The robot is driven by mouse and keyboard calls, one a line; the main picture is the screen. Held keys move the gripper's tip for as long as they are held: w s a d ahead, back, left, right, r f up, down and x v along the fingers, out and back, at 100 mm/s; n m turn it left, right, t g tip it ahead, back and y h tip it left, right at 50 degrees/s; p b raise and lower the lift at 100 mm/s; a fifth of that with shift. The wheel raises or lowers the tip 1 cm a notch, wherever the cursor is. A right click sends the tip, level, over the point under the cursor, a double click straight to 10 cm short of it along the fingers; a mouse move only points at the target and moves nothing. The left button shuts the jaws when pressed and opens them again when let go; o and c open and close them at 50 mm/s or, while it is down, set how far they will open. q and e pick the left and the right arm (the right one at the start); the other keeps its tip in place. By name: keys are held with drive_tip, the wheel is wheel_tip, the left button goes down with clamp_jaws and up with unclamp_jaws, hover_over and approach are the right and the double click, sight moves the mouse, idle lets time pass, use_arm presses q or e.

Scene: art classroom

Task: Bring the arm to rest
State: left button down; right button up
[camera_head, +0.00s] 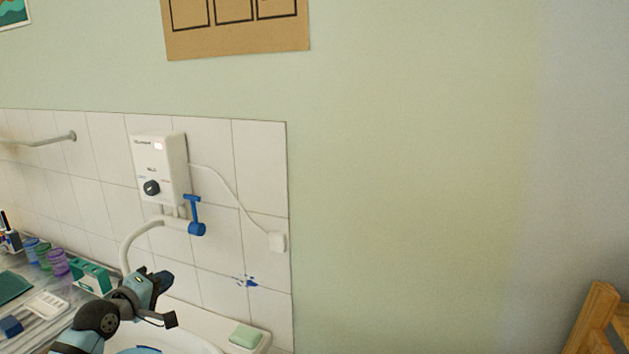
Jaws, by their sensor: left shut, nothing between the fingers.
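My left arm comes in at the bottom left of the head view, over the white sink (190,340). My left gripper (168,300) is at the end of it, in front of the tiled wall and below the curved tap pipe (138,238). The gripper is shut, and I see nothing held in it. My right gripper is not in view.
A white water heater (160,168) with a blue tap lever (195,215) is on the tiles. Green soap (245,336) lies on the sink's right corner. Coloured cups (58,263) and a paint tray (45,308) stand left. A wooden frame (597,320) is lower right.

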use_arm(q)
drive_tip(key=s+d+f+m+g, duration=0.1)
drive_tip(key=s+d+f+m, duration=0.15)
drive_tip(key=s+f, duration=0.35)
drive_tip(key=s+d+f+m+g+y, duration=0.1)
drive_tip(key=s+d+f+m, duration=0.15)
drive_tip(key=s+f, duration=0.35)
drive_tip(key=s+d+f+m+g, duration=0.15)
drive_tip(key=s+d+f, duration=0.25)
drive_tip(key=f, duration=0.4)
drive_tip(key=s+d+f+m, duration=0.3)
drive_tip(key=s+f, duration=0.1)
drive_tip(key=s, duration=0.6)
drive_tip(key=s+d+f+m, duration=0.3)
drive_tip(key=s+f+m, duration=0.1)
drive_tip(key=s, duration=0.6)
drive_tip(key=shift+s+d+f+g+y, duration=0.3)
drive_tip(key=shift+f+g+y, duration=0.1)
drive_tip(key=shift+f+g, duration=0.05)
drive_tip(key=shift+a, duration=0.1)
